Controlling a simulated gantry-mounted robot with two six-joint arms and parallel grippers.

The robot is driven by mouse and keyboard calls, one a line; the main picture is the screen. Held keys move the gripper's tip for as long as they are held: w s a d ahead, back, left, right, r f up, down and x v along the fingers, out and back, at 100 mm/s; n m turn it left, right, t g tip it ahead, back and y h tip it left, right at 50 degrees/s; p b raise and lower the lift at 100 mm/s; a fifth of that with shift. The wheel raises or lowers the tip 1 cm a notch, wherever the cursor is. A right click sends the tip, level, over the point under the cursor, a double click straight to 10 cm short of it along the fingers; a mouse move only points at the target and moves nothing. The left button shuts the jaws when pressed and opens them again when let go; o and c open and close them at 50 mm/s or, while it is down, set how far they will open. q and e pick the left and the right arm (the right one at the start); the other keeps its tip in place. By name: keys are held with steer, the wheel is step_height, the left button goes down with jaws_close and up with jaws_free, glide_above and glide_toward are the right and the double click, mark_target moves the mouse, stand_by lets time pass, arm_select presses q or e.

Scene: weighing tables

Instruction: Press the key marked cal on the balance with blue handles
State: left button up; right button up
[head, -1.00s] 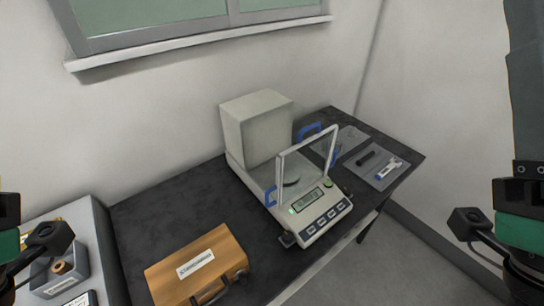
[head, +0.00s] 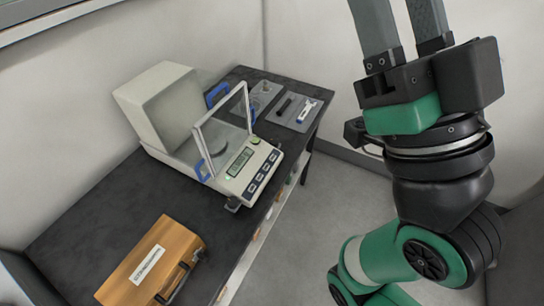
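The balance with blue handles (head: 238,180) stands on the dark table, with a glass draft shield frame, a lit display (head: 241,161) and a row of dark blue keys (head: 261,174) along its front panel. The key markings are too small to read. My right gripper (head: 404,22) is at the top right, well away from the balance. Its two grey fingers point up and stand apart with nothing visible between them; their tips are cut off. My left gripper is out of view.
A wooden case (head: 178,245) with a label lies at the table's near left. Grey trays (head: 310,105) with small tools are at the far end. Open floor separates my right arm from the table (head: 95,200).

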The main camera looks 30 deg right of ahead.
steer(key=shift+c, duration=0.3)
jaws_close()
stand_by(1.6)
